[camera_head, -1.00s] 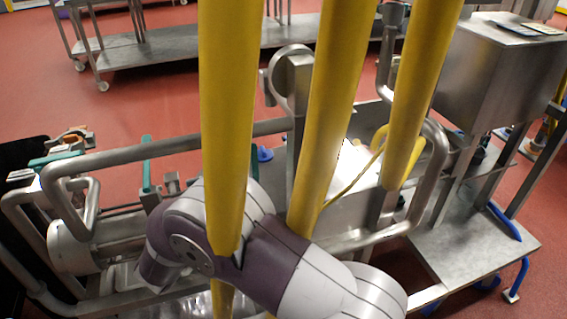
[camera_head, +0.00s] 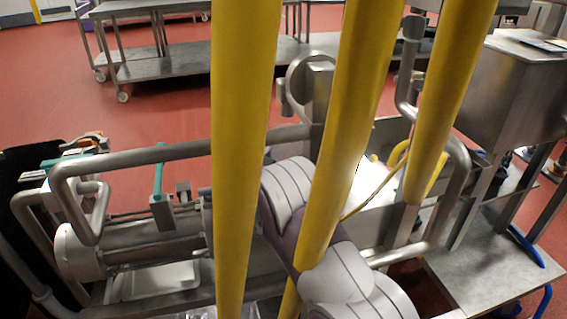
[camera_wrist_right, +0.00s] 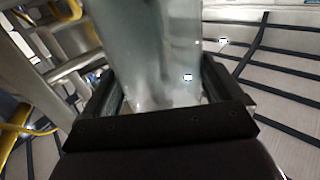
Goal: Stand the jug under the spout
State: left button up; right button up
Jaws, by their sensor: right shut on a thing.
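The wrist view shows my right gripper (camera_wrist_right: 163,98) with its black jaws on either side of a pale, translucent vessel, which I take to be the jug (camera_wrist_right: 155,45). The gripper is shut on it. The jug fills the upper middle of that view; its rim and base are not clear. In the head view, my right arm's white and purple links show behind the yellow posts, but the jug cannot be made out. I cannot tell which part is the spout. My left gripper is not in view.
Thick yellow posts (camera_head: 236,150) block much of the head view. A metal pipe frame (camera_head: 170,152) runs around the machine, with a white tray (camera_head: 160,282) low at left. A steel box (camera_head: 515,90) stands at right above a metal shelf (camera_head: 490,265).

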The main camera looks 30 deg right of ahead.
jog(key=shift+a+r, duration=0.1)
jog(key=shift+r, duration=0.05)
jog(key=o, duration=0.8)
jog(key=shift+f, duration=0.2)
jog(key=p+v, duration=0.1)
jog(key=v, duration=1.1)
jog(key=shift+r+p, duration=0.15)
jog(key=shift+p, duration=0.15)
